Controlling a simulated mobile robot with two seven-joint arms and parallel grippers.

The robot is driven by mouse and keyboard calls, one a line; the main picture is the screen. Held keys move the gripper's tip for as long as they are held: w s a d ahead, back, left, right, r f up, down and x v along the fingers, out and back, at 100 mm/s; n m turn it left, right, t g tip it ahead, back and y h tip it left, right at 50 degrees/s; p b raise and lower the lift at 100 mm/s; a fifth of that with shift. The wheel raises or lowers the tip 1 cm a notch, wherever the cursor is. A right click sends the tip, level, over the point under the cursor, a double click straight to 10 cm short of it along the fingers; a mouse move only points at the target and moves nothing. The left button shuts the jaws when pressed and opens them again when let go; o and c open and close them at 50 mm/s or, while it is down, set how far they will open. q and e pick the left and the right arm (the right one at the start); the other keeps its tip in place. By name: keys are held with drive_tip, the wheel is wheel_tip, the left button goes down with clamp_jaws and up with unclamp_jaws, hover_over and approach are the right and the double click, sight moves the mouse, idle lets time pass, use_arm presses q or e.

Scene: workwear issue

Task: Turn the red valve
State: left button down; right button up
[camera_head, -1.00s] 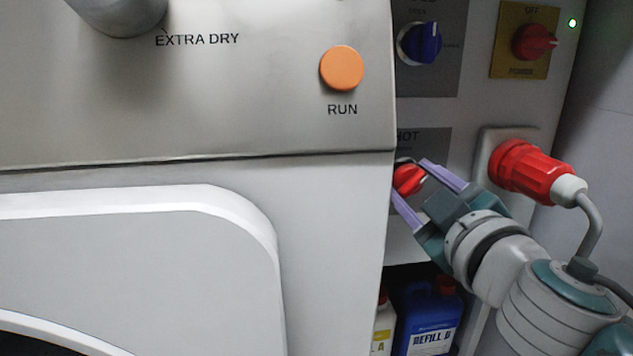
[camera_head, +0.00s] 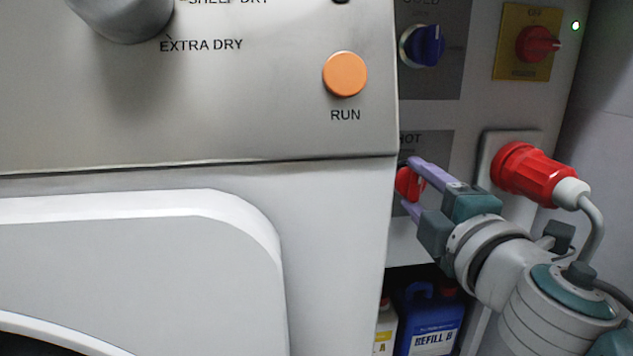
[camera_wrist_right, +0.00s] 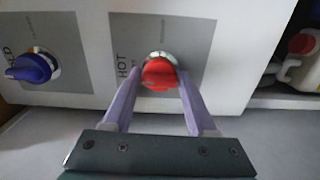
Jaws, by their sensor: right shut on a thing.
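The red valve (camera_head: 408,184) sits on a grey plate marked HOT, partly hidden behind the dryer's edge in the head view. In the right wrist view the red valve (camera_wrist_right: 159,73) shows whole on its silver collar. My right gripper (camera_head: 414,187) has its purple fingers on either side of the red knob and is shut on it. In the right wrist view my right gripper (camera_wrist_right: 157,90) reaches the knob from below, one finger at each side. My left gripper is not in view.
A blue valve (camera_head: 427,46) is above the red one. A red power switch (camera_head: 536,43) on a yellow plate and a large red plug (camera_head: 530,172) with a grey cable are to the right. The dryer front with an orange RUN button (camera_head: 345,74) stands close left. Bottles (camera_head: 431,318) stand below.

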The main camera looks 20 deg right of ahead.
drive_tip(key=shift+n, duration=0.3)
drive_tip(key=o, duration=1.4)
drive_tip(key=shift+c, duration=0.2)
drive_tip(key=shift+s+a, duration=0.1)
drive_tip(key=shift+s, duration=0.2)
drive_tip(key=v, duration=0.9)
drive_tip(key=shift+s+b, duration=0.15)
drive_tip(key=shift+b, duration=0.3)
drive_tip(key=shift+r, duration=0.1)
